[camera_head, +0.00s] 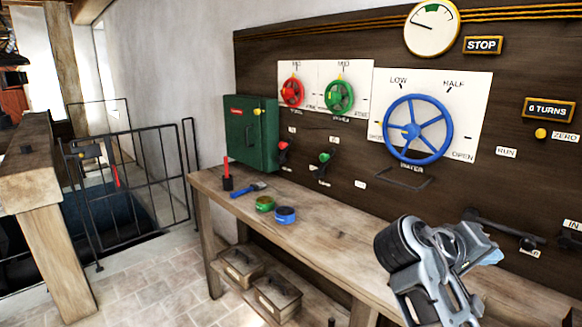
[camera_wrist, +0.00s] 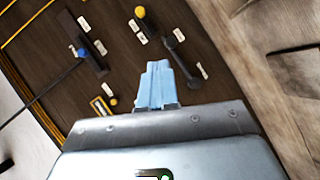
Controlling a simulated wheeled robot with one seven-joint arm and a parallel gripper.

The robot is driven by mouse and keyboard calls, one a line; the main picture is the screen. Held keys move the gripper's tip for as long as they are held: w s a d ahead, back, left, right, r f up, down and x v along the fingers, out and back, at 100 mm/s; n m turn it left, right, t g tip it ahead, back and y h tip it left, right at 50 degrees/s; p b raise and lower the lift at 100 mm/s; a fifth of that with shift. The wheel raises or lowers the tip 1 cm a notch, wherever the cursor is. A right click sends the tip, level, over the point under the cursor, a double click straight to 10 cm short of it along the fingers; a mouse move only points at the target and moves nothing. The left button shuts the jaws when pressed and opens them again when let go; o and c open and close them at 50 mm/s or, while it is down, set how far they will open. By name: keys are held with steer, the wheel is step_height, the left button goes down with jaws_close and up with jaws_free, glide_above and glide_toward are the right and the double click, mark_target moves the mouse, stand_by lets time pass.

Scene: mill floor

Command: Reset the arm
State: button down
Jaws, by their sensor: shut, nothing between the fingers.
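My arm reaches in at the lower right of the head view, in front of the wooden bench (camera_head: 335,237). My gripper (camera_head: 491,257) is at its end, pointing right toward the dark panel (camera_head: 345,60). In the wrist view the light blue fingers of my gripper (camera_wrist: 159,68) are together, with nothing between them. The gripper is apart from the levers on the panel. A dark lever with a round end (camera_wrist: 181,38) shows just beyond the fingertips in that view.
The panel carries a blue wheel (camera_head: 418,130), a red wheel (camera_head: 292,93), a green wheel (camera_head: 339,97) and a gauge (camera_head: 432,27). A green box (camera_head: 251,135) hangs left. A green tin (camera_head: 265,204) and blue tin (camera_head: 285,215) stand on the bench. A railing (camera_head: 135,180) is further left.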

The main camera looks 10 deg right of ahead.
steer(key=s+a+f+n+t+y, duration=0.25)
steer(key=s+a+f, duration=0.2)
steer(key=f, duration=0.55)
steer(key=s+a+f+n+t+y, duration=0.2)
steer(key=s+a+f+t+y, duration=0.3)
steer(key=f, duration=0.4)
steer(key=s+a+f+y, duration=0.2)
steer(key=s+a+f, duration=0.2)
steer(key=s+a, duration=0.25)
steer(key=s+a+r+t+y, duration=0.1)
steer(key=s+a+r+y, duration=0.1)
steer(key=s, duration=0.5)
steer(key=s+a+r+t+y, duration=0.1)
steer(key=s+t+y, duration=0.1)
steer(key=s, duration=0.6)
steer(key=s+d+r+m+t, duration=0.1)
steer(key=s+r+m+t, duration=0.1)
steer(key=s+r, duration=0.8)
steer(key=shift+s+r, duration=0.15)
steer(key=shift+r, duration=0.75)
steer(key=shift+d+m+y, duration=0.1)
steer(key=shift+m+y, duration=0.15)
